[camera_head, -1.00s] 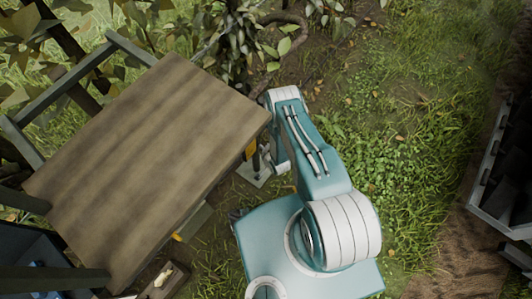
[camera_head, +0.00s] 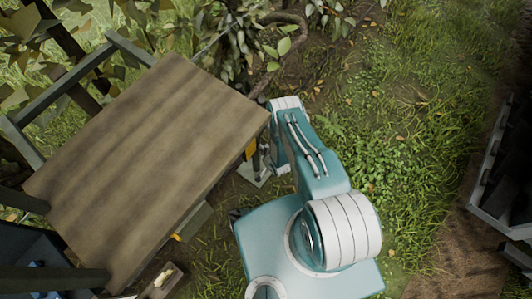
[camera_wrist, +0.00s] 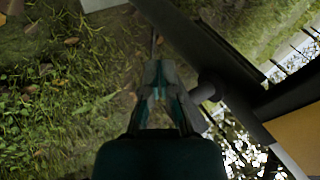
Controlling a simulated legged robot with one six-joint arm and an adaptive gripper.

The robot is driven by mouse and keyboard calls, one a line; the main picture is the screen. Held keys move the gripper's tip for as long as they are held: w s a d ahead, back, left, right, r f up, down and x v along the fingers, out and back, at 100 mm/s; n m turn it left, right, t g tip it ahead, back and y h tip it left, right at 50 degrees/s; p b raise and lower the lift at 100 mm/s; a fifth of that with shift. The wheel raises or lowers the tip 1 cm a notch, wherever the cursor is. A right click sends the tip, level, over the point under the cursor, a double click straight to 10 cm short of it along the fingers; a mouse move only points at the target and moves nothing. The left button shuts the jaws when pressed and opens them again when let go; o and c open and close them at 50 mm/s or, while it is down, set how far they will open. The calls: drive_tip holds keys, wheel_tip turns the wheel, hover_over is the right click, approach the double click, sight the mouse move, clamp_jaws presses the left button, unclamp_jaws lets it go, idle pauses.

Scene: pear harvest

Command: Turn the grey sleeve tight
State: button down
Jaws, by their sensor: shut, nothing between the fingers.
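My gripper (camera_wrist: 158,72) is in the middle of the wrist view, its fingers shut with nothing between them. A short grey round part (camera_wrist: 208,86), which may be the grey sleeve, sticks out from a dark bar just right of the fingers. A gap shows in the picture between it and the fingertips, though I cannot tell the depth. In the head view my arm reaches beside the right edge of a wooden tabletop, and I cannot make out the sleeve there.
The wooden tabletop (camera_head: 150,160) fills the left of the head view. A dark slanting bar (camera_wrist: 215,50) crosses the wrist view close to my fingers. Leafy branches (camera_head: 240,40) hang behind the table. A dark crate (camera_head: 500,175) stands at far right, with open grass between.

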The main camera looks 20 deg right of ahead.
drive_tip(key=shift+d+f+t+h, duration=0.1)
drive_tip(key=shift+t+h, duration=0.2)
drive_tip(key=shift+h, duration=0.1)
drive_tip(key=shift+w, duration=0.1)
idle(0.7)
drive_tip(key=shift+r, duration=0.75)
